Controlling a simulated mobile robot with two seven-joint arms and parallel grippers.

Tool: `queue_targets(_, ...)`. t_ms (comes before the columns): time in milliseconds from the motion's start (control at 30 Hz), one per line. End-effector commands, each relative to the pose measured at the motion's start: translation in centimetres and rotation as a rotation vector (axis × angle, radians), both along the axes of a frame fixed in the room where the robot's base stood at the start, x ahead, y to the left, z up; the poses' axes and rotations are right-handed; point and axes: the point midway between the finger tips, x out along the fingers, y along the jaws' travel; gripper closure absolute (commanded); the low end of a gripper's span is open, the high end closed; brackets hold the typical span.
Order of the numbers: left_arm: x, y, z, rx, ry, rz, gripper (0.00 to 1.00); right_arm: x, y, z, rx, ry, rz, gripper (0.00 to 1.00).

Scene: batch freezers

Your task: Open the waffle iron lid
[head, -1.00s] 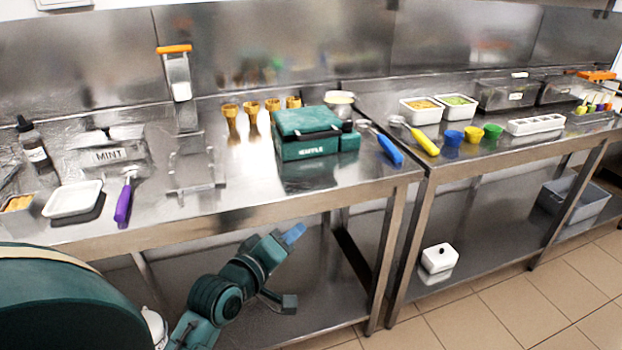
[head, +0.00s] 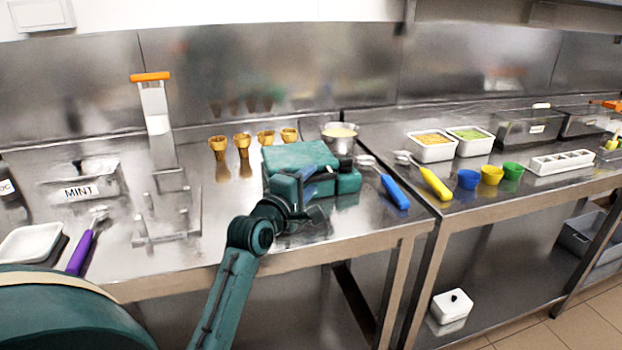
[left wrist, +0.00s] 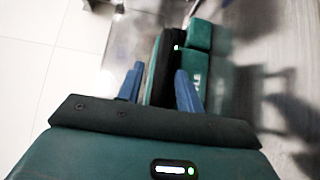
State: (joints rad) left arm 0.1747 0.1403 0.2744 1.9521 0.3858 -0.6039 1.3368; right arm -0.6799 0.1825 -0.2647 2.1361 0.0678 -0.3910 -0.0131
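The waffle iron (head: 300,160) is a green box with a closed lid, on the steel counter near its right end. It also shows in the left wrist view (left wrist: 193,68), with its dark handle strip (left wrist: 162,68) and partial lettering on the front. My left gripper (head: 318,178) is in front of the waffle iron and covers part of its front face. In the left wrist view its two blue fingers (left wrist: 158,85) are apart, with the dark handle strip showing between and beyond them. I cannot tell whether they touch it. My right gripper is not in view.

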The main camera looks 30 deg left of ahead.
Motion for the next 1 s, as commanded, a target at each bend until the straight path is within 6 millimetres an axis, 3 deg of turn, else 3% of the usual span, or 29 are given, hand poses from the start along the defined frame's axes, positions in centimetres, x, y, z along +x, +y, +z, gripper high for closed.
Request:
queue_targets(200, 1.5, 0.1, 0.0, 0.001, 0.000, 0.000, 0.64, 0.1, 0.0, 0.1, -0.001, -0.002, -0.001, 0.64)
queue_targets(467, 1.6, 0.1, 0.0, 0.001, 0.000, 0.000, 0.64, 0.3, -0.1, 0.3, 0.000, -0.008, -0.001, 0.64)
queue_targets(900, 1.6, 0.1, 0.0, 0.001, 0.001, 0.000, 0.99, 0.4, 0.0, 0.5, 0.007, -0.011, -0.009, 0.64)
queue_targets(1000, 1.6, 0.1, 0.0, 0.001, 0.001, 0.000, 1.00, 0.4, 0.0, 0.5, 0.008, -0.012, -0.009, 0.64)
